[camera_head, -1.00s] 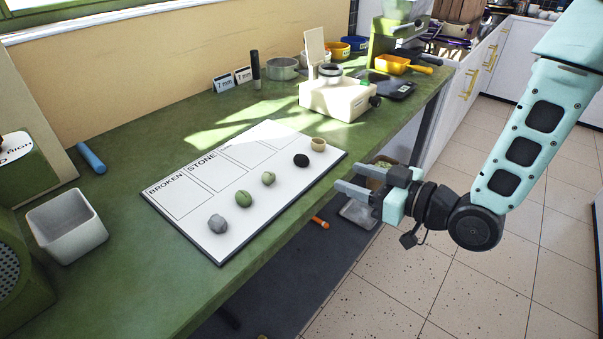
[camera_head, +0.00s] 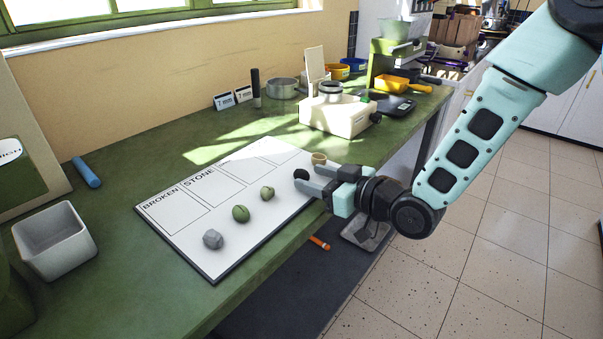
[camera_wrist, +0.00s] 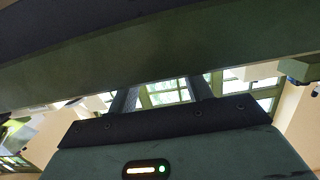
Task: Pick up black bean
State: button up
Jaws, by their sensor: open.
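The black bean (camera_head: 301,174) lies on the white sorting board (camera_head: 190,250), near its right end. My gripper (camera_head: 307,178) is open at the board's right edge, its fingers pointing left toward the bean. The near finger overlaps the bean's lower edge in the head view; I cannot tell whether they touch. The wrist view shows the open fingers (camera_wrist: 160,95) but no bean.
Two green beans (camera_head: 241,213) (camera_head: 267,193) and a grey stone (camera_head: 213,239) lie in a row on the board. A cream device (camera_head: 338,116) stands farther back; a white square container (camera_head: 54,240) is at left.

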jog(key=shift+x, duration=0.85)
jog(key=c, duration=1)
jog(key=shift+c, duration=0.2)
jog(key=shift+r, duration=0.1)
